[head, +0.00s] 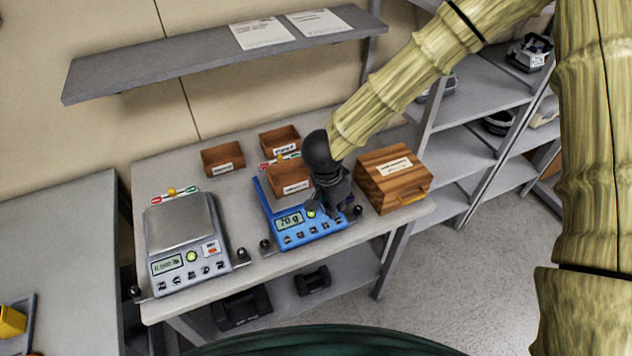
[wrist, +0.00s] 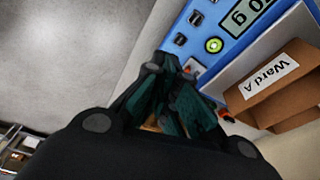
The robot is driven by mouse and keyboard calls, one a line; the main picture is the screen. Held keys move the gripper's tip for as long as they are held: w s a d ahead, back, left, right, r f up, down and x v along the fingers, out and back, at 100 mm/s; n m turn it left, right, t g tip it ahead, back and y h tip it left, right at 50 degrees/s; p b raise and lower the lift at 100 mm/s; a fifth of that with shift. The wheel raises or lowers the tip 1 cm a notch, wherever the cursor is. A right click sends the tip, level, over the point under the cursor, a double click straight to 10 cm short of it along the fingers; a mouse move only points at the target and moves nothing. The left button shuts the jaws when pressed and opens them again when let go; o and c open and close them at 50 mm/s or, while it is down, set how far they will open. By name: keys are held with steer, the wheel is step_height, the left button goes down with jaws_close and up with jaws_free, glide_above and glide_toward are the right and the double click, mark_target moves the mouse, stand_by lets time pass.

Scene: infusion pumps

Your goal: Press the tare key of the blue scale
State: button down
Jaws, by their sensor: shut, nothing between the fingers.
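The blue scale (head: 318,232) stands on the table with a brown bin (head: 290,178) on its pan. The bin's label reads "Ward A" in the wrist view (wrist: 271,76). The scale's display (head: 289,221) shows 70 g. A round green button (wrist: 214,45) and several small dark keys show on its blue front panel. A pale patch with red (wrist: 194,66) shows beside the fingers and is partly hidden, so its label cannot be read. My gripper (head: 332,208) is shut and empty, over the right part of the panel. Whether its fingertips touch the panel cannot be told.
A grey scale (head: 180,222) stands to the left with an empty pan. Two brown bins (head: 222,158) (head: 280,139) stand behind. A wooden box (head: 393,178) with a handle stands close to the right of my gripper. A shelf (head: 215,57) hangs above the table.

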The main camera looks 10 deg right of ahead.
steer(key=s+d+f+n+t, duration=0.1)
steer(key=s+d+f+n, duration=0.1)
steer(key=s+d+f, duration=0.35)
steer(key=s+d+f+n, duration=0.2)
steer(key=s+f+n, duration=0.1)
steer(key=f, duration=0.5)
steer(key=s+d+f+n+g+y+b, duration=0.1)
steer(key=s+d+f+n+b, duration=0.1)
steer(key=s+f+b, duration=0.3)
steer(key=s+d+f+n+g+b, duration=0.1)
steer(key=s+f+n+b, duration=0.3)
steer(key=s+f, duration=0.9)
steer(key=shift+s+d+f+y+b, duration=0.4)
steer(key=shift+s+d+b, duration=0.35)
steer(key=shift+s, duration=0.25)
steer(key=shift+d+r, duration=0.1)
